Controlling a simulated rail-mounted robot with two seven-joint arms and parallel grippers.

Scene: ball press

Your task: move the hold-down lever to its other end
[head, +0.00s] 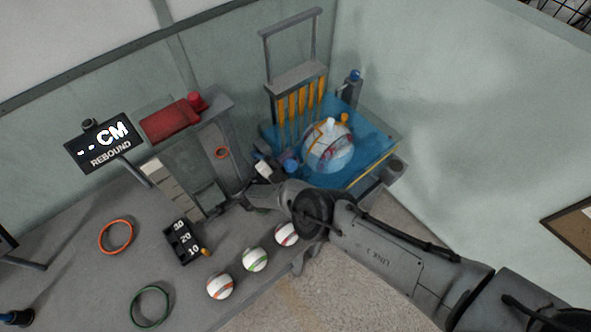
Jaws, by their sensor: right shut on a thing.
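My right gripper (232,201) reaches in from the right, low over the bench, at the foot of the grey stand (238,148). It is shut on a small dark part that I take to be the hold-down lever; the fingers hide most of it, and which end it stands at cannot be told. The stand carries a red block (170,122) and a red knob (196,101) on its top. A white part and a blue round knob (291,164) show just behind my right wrist. My left gripper is not in view.
Three striped balls (255,259) lie in front of my right forearm. A black number block (182,241), an orange ring (116,237) and a green ring (150,306) lie on the bench. A display (104,143) stands left.

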